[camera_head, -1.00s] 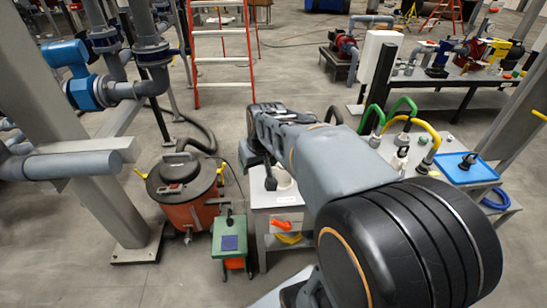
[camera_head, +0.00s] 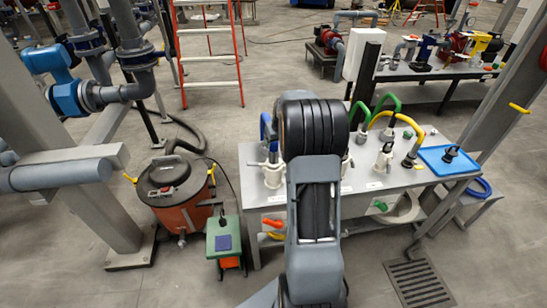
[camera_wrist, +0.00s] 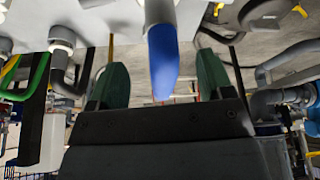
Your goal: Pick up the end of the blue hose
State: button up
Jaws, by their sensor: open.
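In the wrist view my gripper (camera_wrist: 160,64) is open, with its two green fingers spread wide. The blue hose (camera_wrist: 163,62) shows between the fingers, below a pale grey fitting (camera_wrist: 160,11). I see free space on both sides of it and cannot tell its exact depth between the fingers. In the head view a piece of the blue hose (camera_head: 264,127) stands at the left end of the bench, just left of my arm. My arm hides the rest of it, and my gripper is hidden there too.
The grey bench (camera_head: 350,184) also carries green hoses (camera_head: 390,101), a yellow hose (camera_head: 405,119) and a blue tray (camera_head: 447,160). A blue coil (camera_head: 481,190) lies at lower right. An orange vacuum (camera_head: 176,190) and a green box (camera_head: 224,240) stand on the floor at left.

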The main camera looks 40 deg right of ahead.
aim_at(275, 144)
jog(key=shift+p+x, duration=0.75)
jog(key=shift+x, duration=2.25)
jog(key=shift+w, duration=0.1)
jog(key=shift+a, duration=0.1)
jog(key=shift+c, duration=0.2)
jog(key=shift+r, duration=0.1)
grip_shut()
